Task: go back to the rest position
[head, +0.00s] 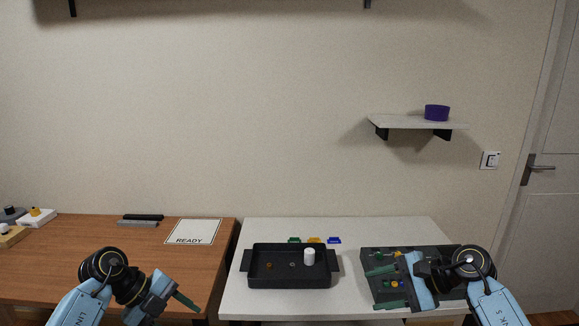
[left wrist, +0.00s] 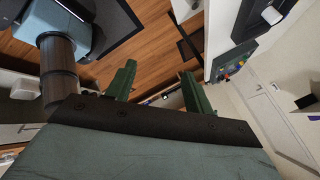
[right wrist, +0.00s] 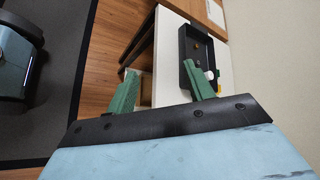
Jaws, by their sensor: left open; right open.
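My right gripper (head: 378,287) is in front of the dark cockpit panel (head: 375,255) at the right of the white table in the head view. Its green fingers are apart with nothing between them, as the right wrist view (right wrist: 160,90) also shows. My left gripper (head: 182,306) is at the lower left, in front of the brown table. Only part of its fingers shows there; in the left wrist view (left wrist: 158,88) its green fingers are apart and empty. The right gripper hides part of the panel.
A black tray (head: 290,279) with a white cylinder (head: 309,256) and small parts stands on the white table (head: 350,229). Several coloured pieces lie behind it. A READY sheet (head: 194,230) lies on the brown table (head: 75,250).

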